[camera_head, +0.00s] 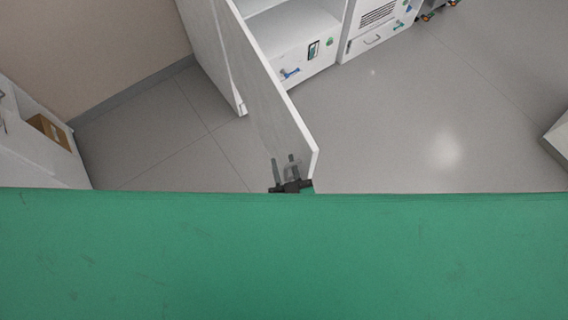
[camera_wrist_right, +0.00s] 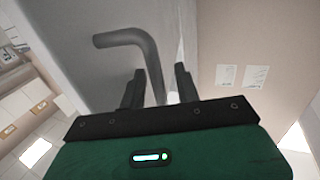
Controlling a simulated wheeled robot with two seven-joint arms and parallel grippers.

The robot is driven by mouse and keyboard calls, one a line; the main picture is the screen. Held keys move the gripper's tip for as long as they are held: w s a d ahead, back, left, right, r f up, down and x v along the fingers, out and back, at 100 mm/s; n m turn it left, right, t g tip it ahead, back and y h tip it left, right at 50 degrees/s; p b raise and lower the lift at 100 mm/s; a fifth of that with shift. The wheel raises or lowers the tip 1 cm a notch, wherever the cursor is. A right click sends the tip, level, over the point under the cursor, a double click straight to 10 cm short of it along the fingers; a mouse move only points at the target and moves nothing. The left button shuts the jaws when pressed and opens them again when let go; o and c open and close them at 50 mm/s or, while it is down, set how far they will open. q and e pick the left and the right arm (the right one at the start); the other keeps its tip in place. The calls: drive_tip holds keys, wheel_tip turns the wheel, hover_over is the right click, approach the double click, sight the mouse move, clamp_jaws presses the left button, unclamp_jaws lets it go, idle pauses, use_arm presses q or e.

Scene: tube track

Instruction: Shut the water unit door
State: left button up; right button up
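The water unit door (camera_head: 268,105) is a pale panel standing open, swung out from the white cabinet at the top of the head view. My right gripper (camera_head: 284,165) is at the door's near end, by its lower outer edge. In the right wrist view, a grey bent bar handle (camera_wrist_right: 128,39) on the door runs down between the two dark fingers of my right gripper (camera_wrist_right: 159,82). The fingers are apart, one on each side of the bar, with gaps showing. My left gripper is not in view.
The white cabinet (camera_head: 292,40) and a vented unit (camera_head: 378,22) stand at the top. A low white shelf with a brown box (camera_head: 50,130) is at the left. Grey floor (camera_head: 420,110) is clear to the right of the door. A pale block edge (camera_head: 558,137) shows at far right.

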clamp_jaws()
drive_tip(key=shift+d, duration=0.1)
